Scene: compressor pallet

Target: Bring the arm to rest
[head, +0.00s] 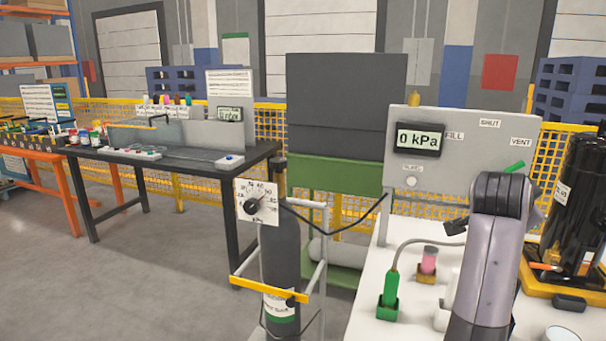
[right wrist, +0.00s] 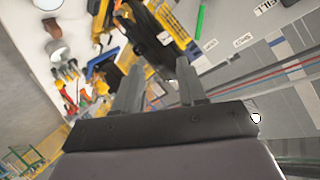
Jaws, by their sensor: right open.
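My right arm (head: 490,250) rises in front of the white bench at the right of the head view. Its gripper is hard to make out there. In the right wrist view my right gripper (right wrist: 160,66) is open, its two fingers apart with nothing held between them. Beyond the fingers lie a black body (right wrist: 150,38) and yellow parts, apparently at some distance. My left gripper is in neither view.
The white bench (head: 375,290) carries a panel (head: 470,185) reading 0 kPa, a green fitting (head: 390,295) on a hose, a pink-topped piece (head: 429,260) and a black unit (head: 575,200). A gas cylinder (head: 281,250) stands left of it. Floor at left is clear.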

